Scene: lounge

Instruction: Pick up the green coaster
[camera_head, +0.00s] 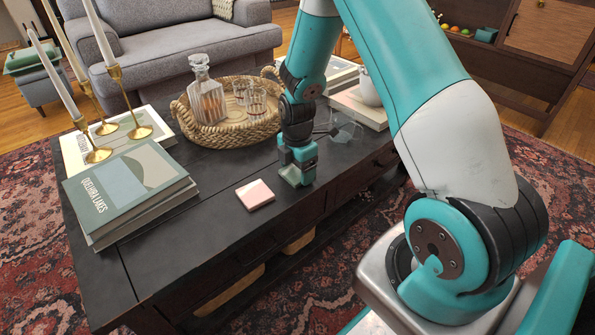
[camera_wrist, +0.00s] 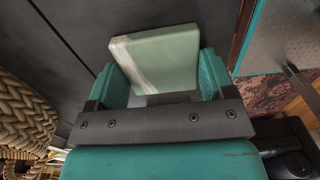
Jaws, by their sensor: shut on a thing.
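The green coaster (camera_wrist: 168,60) is a pale green square with a whitish band along its left side. In the wrist view it sits between the two teal fingers of my gripper (camera_wrist: 162,84), which is shut on it. In the head view my gripper (camera_head: 296,178) points down at the dark table (camera_head: 190,255), near its front edge. The coaster (camera_head: 290,176) shows there as a small pale green patch at the fingertips, partly hidden by them. I cannot tell whether it touches the tabletop.
A pink coaster (camera_head: 255,195) lies left of my gripper. Behind are a woven tray (camera_head: 225,133) with a decanter (camera_head: 207,92) and glasses. Books (camera_head: 130,190) and brass candlesticks (camera_head: 138,130) stand at left. A white pot (camera_head: 369,88) is at back right. The front tabletop is mostly clear.

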